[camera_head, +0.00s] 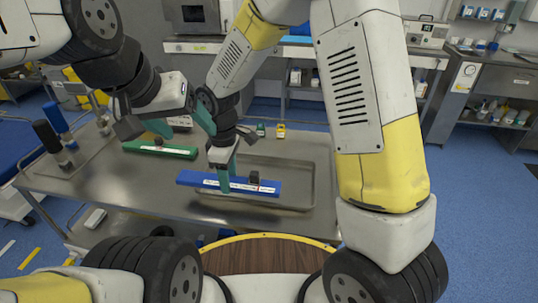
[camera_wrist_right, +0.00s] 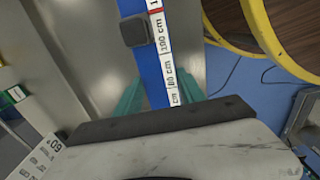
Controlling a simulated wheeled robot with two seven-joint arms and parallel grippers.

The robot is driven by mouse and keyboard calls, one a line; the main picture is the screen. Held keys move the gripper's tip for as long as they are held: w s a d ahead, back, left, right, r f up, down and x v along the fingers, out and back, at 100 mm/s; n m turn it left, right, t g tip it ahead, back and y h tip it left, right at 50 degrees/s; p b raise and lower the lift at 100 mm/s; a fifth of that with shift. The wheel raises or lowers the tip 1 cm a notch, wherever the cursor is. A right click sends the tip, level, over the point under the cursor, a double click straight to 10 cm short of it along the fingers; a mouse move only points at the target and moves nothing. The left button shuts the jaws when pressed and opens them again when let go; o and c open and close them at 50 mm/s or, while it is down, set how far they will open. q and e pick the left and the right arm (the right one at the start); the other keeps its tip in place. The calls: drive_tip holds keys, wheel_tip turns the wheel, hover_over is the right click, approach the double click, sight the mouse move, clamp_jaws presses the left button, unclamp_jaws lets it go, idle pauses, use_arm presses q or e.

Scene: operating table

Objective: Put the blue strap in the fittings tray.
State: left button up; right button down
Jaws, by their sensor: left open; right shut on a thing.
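The blue strap (camera_head: 205,180), a long flat bar with a white measuring label and a small black block, is between the teal fingers of my right gripper (camera_head: 228,176). In the right wrist view the blue strap (camera_wrist_right: 151,68) runs between both fingers, which are shut on it. A shallow metal tray (camera_head: 300,172) lies on the table at right; the strap's right end overlaps its left part in the picture. I cannot tell whether the strap touches it. My left gripper (camera_head: 182,122) is open above the green strap (camera_head: 183,152), apart from the blue one.
Small yellow (camera_head: 281,130) and green-labelled bottles stand at the back edge. A round wooden stool top (camera_head: 262,256) is in front of the table. The right tray looks empty beyond the strap.

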hover_over(263, 171)
drive_tip(key=shift+s+f, duration=0.15)
drive_tip(key=shift+f, duration=2.35)
drive_tip(key=shift+f, duration=0.1)
drive_tip(key=c, duration=0.7)
unclamp_jaws()
